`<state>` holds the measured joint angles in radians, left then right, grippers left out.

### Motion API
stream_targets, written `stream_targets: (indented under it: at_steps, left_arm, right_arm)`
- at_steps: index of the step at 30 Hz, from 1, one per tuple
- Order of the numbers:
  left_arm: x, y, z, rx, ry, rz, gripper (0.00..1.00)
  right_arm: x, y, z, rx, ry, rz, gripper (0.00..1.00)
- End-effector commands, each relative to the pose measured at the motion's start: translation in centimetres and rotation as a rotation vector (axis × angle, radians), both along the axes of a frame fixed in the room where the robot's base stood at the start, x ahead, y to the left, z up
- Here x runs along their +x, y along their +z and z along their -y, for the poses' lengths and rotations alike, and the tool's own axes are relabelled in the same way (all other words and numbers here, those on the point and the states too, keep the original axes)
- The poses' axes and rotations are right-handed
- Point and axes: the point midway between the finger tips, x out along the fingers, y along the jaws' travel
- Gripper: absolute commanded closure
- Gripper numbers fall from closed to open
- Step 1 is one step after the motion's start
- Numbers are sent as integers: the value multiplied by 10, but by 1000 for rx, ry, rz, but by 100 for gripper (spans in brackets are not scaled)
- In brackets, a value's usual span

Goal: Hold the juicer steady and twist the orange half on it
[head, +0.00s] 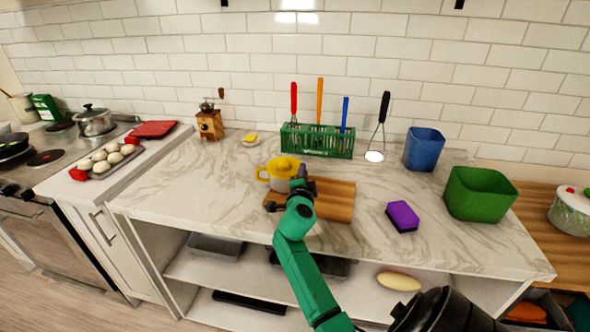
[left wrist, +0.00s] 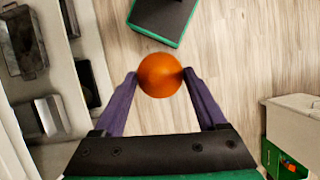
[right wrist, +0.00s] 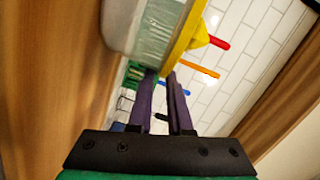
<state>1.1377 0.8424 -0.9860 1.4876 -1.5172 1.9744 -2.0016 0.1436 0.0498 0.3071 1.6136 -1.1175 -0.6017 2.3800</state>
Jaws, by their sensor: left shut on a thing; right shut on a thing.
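The juicer (head: 281,173), a pale cup with a yellow top and a handle on its left, stands on a wooden board (head: 340,199). My right gripper (head: 301,182) is at its right side. In the right wrist view the fingers (right wrist: 160,78) are close together at the yellow rim of the juicer (right wrist: 150,32), shut on its edge; the exact contact is partly hidden. In the left wrist view my left gripper (left wrist: 160,78) is shut on the orange half (left wrist: 160,75), held above the wooden floor, away from the juicer. The left gripper is outside the head view.
Behind the juicer is a green rack (head: 317,141) with upright utensils. A purple sponge (head: 402,216), a green bin (head: 480,194) and a blue bin (head: 424,149) stand to the right. A coffee grinder (head: 209,124) and yellow item (head: 250,139) are behind left. The counter's left part is clear.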

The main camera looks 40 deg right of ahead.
Motion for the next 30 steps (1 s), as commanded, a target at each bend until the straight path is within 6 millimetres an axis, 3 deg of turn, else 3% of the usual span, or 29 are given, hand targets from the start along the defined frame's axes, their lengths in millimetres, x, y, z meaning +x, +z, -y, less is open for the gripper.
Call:
stream_targets:
  at_steps: [1, 7, 9, 10, 11, 30]
  left_arm:
    - [0, -1, 0, 0, 0, 0, 81]
    - [0, -1, 0, 0, 0, 0, 81]
    - [0, -1, 0, 0, 0, 0, 81]
    - [0, -1, 0, 0, 0, 0, 81]
    - [0, -1, 0, 0, 0, 0, 81]
    - [0, 0, 0, 0, 0, 0, 81]
  right_arm:
    - [-1, -18, -3, 24, 2, -27, 100]
    - [-1, -18, -3, 24, 2, -27, 100]
    - [0, -18, -3, 24, 2, -27, 64]
    - [0, -18, -2, 23, 2, -26, 52]
    - [0, -18, -2, 23, 1, -25, 48]
    - [-2, -11, -3, 15, 0, -17, 48]
